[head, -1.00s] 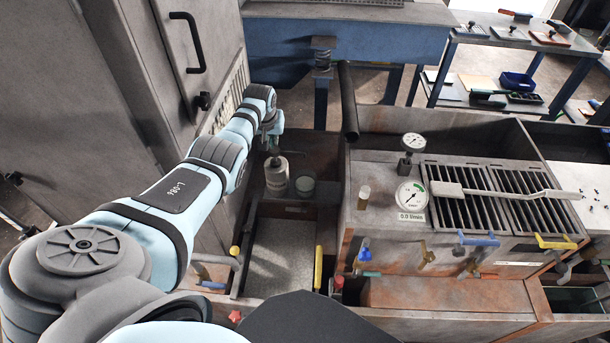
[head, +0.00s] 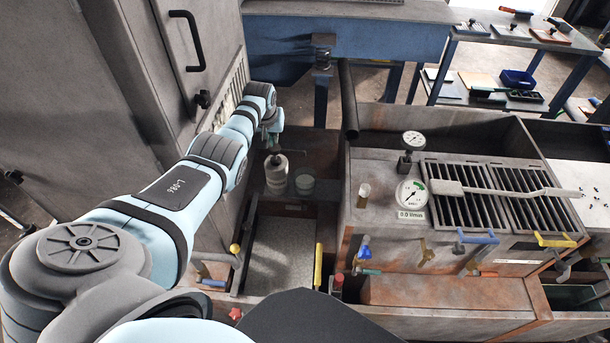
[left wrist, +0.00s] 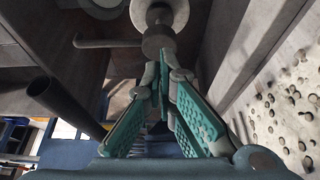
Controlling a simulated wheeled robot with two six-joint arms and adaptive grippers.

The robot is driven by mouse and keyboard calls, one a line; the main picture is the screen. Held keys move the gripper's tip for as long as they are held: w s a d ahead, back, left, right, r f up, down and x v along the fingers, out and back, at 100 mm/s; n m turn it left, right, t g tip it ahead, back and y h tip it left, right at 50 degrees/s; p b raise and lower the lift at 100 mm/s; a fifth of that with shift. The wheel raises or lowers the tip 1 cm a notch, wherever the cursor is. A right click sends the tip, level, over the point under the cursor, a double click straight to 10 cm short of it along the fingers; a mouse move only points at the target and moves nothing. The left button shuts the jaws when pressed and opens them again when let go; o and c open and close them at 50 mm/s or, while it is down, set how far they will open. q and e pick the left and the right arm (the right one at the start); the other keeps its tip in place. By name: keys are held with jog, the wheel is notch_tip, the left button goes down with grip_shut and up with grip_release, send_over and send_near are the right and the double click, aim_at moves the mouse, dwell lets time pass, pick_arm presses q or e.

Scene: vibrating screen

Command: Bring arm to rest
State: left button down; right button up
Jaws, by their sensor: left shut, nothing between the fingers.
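My left arm (head: 178,189) is pale blue and grey and reaches from the lower left towards the middle of the head view. Its gripper (head: 273,142) is at the far end, small and partly hidden by the wrist, just above a grey cylinder (head: 276,175). In the left wrist view the gripper (left wrist: 162,78) shows teal ribbed finger pads with the tips together and nothing between them. A grey round fitting (left wrist: 158,38) is just ahead of the fingertips; I cannot tell whether they touch. My right gripper is not in view.
A grey cabinet (head: 120,100) stands close to the left of my arm. A metal bench with a dial gauge (head: 411,193), slotted grates (head: 465,205) and coloured valve handles (head: 478,238) is on the right. A blue frame (head: 350,40) stands behind.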

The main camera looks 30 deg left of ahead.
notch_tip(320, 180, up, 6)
jog(key=p, duration=0.5)
